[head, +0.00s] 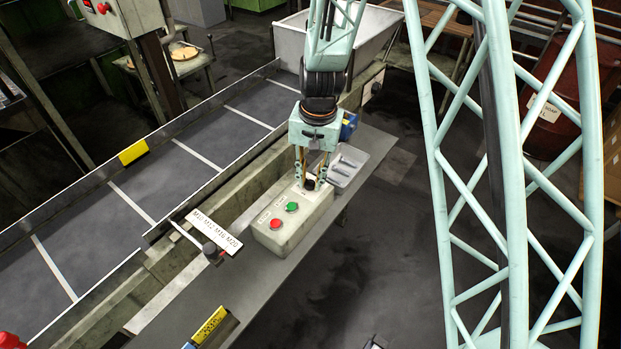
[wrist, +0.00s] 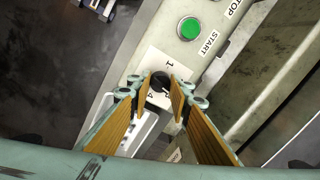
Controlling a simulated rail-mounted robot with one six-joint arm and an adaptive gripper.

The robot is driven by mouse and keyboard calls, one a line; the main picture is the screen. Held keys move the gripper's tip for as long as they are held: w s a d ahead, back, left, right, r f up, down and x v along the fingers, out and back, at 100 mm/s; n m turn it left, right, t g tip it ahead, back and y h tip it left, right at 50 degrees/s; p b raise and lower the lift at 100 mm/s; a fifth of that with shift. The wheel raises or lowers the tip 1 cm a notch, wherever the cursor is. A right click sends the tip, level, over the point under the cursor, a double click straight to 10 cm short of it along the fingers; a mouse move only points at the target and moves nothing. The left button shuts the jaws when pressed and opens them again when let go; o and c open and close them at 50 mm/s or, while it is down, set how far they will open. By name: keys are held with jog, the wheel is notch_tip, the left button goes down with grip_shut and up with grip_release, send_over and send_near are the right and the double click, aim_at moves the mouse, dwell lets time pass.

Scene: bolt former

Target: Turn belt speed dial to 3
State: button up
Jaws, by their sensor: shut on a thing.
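The belt speed dial (wrist: 158,81) is a small black knob on a white numbered plate (wrist: 152,64). It shows between my fingertips in the wrist view, with 1 and 4 readable and the other numbers hidden by my fingers. My gripper (wrist: 159,91) is shut on the dial, with a finger on each side of it. In the head view my gripper (head: 307,184) points down at the far end of the grey control box (head: 285,232). The dial (head: 310,185) shows there as a dark spot. I cannot tell which number it points to.
A green START button (head: 292,207) and a red STOP button (head: 275,224) sit close by on the same box. A grey tray (head: 348,166) stands just behind it. The conveyor (head: 165,180) runs along the left, with a lever and a plate marked M10 to M20 (head: 217,229) beside it.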

aim_at(313, 182)
jog(key=shift+m+p, duration=0.6)
jog(key=shift+m, duration=1.1)
jog(key=o, duration=0.8)
jog(key=shift+o, duration=0.2)
jog(key=shift+r, duration=0.2)
notch_tip(313, 182, up, 12)
jog(key=shift+s+d+f, duration=0.2)
jog(key=shift+s+d, duration=0.05)
jog(key=shift+d, duration=0.15)
jog(key=shift+r, duration=0.1)
